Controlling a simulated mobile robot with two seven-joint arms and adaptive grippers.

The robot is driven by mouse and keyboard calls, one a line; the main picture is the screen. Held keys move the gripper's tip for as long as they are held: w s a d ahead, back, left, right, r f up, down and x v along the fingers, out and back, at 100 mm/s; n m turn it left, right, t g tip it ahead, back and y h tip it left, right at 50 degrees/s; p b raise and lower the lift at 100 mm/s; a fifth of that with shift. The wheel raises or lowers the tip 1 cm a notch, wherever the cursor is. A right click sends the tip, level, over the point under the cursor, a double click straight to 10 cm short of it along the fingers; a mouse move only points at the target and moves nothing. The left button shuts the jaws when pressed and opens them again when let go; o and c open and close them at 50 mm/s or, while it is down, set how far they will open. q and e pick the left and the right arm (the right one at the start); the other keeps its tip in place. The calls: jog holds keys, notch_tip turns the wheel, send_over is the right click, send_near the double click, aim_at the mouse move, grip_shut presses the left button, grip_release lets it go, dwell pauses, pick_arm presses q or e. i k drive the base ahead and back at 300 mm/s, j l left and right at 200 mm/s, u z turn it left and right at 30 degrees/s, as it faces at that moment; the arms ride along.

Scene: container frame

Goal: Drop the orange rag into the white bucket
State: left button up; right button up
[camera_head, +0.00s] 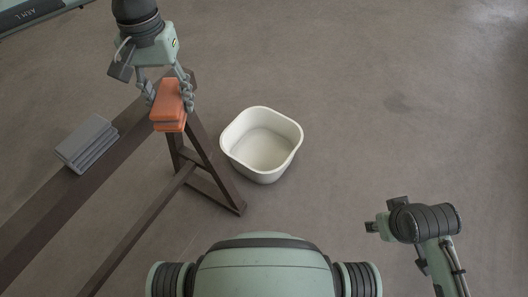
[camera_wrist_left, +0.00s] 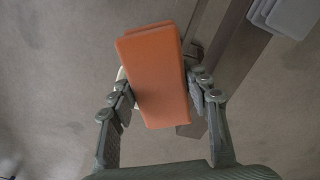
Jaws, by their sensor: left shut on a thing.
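The orange rag (camera_head: 168,104) is a folded block at the end of a dark beam, held by my left gripper (camera_head: 168,92), which is shut on it. In the left wrist view the rag (camera_wrist_left: 156,75) sits between the two fingers of the left gripper (camera_wrist_left: 163,98). I cannot tell whether the rag still touches the beam. The white bucket (camera_head: 233,157) stands on the floor to the right of the beam's end, open at the top and empty.
A folded grey rag (camera_head: 87,143) lies on the dark beam (camera_head: 50,213), left of the orange one; it also shows in the left wrist view (camera_wrist_left: 287,16). The beam's angled legs (camera_head: 213,165) stand close to the bucket's left side. The floor right of the bucket is clear.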

aim_at(258, 153)
jog(key=i+l, duration=0.2)
jog(key=l, duration=0.15)
jog(key=i+l, duration=0.2)
jog(key=l, duration=0.2)
jog(key=i+l, duration=0.2)
jog(key=l, duration=0.15)
jog(key=i+l, duration=0.15)
jog(key=l, duration=0.2)
jog(key=i+l, duration=0.2)
jog(key=l, duration=0.15)
jog(key=i+l, duration=0.2)
jog(key=l, duration=0.2)
jog(key=i+l+u, duration=0.1)
jog(key=u, duration=1.25)
